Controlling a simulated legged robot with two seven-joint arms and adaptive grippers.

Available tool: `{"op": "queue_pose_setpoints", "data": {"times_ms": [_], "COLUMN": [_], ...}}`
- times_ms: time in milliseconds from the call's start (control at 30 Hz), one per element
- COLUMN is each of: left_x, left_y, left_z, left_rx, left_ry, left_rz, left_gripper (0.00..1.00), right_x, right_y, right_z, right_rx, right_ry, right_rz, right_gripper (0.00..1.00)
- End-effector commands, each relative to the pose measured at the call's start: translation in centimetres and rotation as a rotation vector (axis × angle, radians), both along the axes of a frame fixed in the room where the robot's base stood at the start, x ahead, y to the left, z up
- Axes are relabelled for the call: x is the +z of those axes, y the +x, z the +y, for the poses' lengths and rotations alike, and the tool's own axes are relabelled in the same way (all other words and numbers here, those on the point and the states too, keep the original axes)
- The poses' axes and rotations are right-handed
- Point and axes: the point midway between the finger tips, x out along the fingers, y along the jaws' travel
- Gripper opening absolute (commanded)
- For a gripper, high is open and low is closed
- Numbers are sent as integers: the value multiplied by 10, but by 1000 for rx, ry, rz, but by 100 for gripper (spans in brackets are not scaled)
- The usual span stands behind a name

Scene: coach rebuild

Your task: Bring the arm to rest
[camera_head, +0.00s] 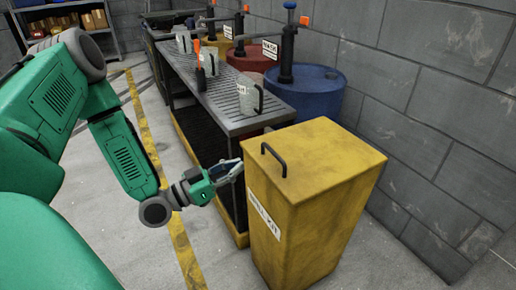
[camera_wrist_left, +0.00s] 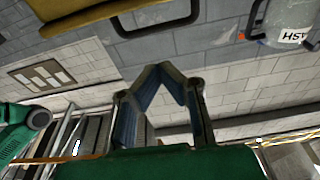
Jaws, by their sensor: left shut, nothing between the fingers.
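My green left arm comes in from the left in the head view. Its gripper (camera_head: 227,170) is beside the left face of a yellow spill-kit bin (camera_head: 315,195), close to it; I cannot tell whether they touch. The gripper is shut and empty. In the left wrist view the two fingers (camera_wrist_left: 160,75) meet at their tips with nothing between them. The bin's black lid handle (camera_head: 272,160) shows above the gripper in the head view. My right gripper is not in view.
A grey grated bench (camera_head: 225,95) holds several pale jugs. Blue (camera_head: 310,95) and red drums with pumps stand behind it along a block wall. A shelf with boxes (camera_head: 70,25) is at the far left. Floor around the yellow line (camera_head: 145,135) is clear.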

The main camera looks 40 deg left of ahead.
Motion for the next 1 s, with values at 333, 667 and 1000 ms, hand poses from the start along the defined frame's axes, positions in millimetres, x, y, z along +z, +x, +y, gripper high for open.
{"op": "queue_pose_setpoints", "data": {"times_ms": [333,667,1000], "left_x": [-4,-82,-128], "left_y": [0,-27,-178], "left_z": [-4,-92,-107], "left_rx": [-8,-63,156], "left_ry": [2,102,316], "left_rz": [33,748,1516], "left_gripper": [0,0,0], "right_x": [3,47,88], "right_y": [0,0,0], "right_z": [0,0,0], "right_rx": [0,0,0], "right_ry": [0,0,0], "right_rz": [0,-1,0], "right_gripper": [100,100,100]}}
